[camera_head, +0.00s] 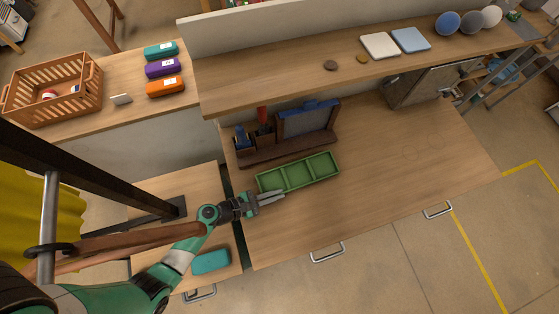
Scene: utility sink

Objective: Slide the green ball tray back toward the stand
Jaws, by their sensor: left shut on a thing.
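The green tray (321,166) lies on the wooden counter and is divided into compartments. I see no ball in it. The wooden stand (289,150) is just behind the tray, holding a blue-framed panel (307,120) and a red-handled item (263,119). A narrow gap shows between tray and stand. My left gripper (282,198) is at the tray's front left edge, its fingers shut on the tray's near wall as far as I can see. My right gripper is out of view.
A raised shelf (290,84) runs behind the stand. A teal case (211,261) lies at the lower left. An orange basket (30,99) and several coloured cases stand on the back left surface. The counter right of the tray is clear.

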